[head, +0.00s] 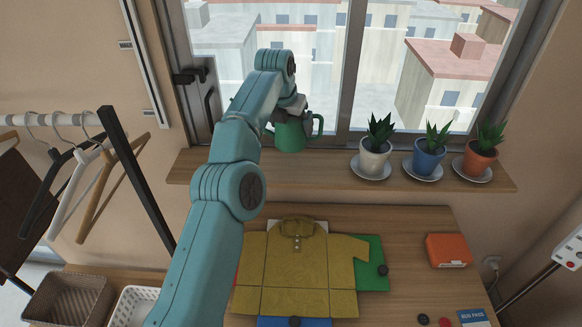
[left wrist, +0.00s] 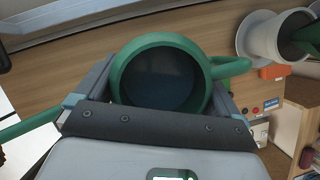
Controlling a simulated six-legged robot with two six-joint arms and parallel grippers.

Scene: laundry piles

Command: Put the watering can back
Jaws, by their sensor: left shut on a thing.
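The green watering can (head: 290,135) is upright at the left part of the wooden windowsill (head: 310,174), in front of the window. I cannot tell whether its base touches the sill. My left gripper (head: 285,112) reaches it from above and is shut on it. In the left wrist view the can's round open top (left wrist: 160,75) sits between the two fingers of the left gripper (left wrist: 158,98), its handle to the right and its spout to the lower left. The inside of the can is dark. My right gripper is not in view.
Potted plants in white (head: 375,155), blue (head: 428,160) and terracotta (head: 480,157) pots stand on saucers along the sill's right. Below, a yellow shirt (head: 297,265) lies on a table with an orange box (head: 449,250). A clothes rack with hangers (head: 75,180) stands left.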

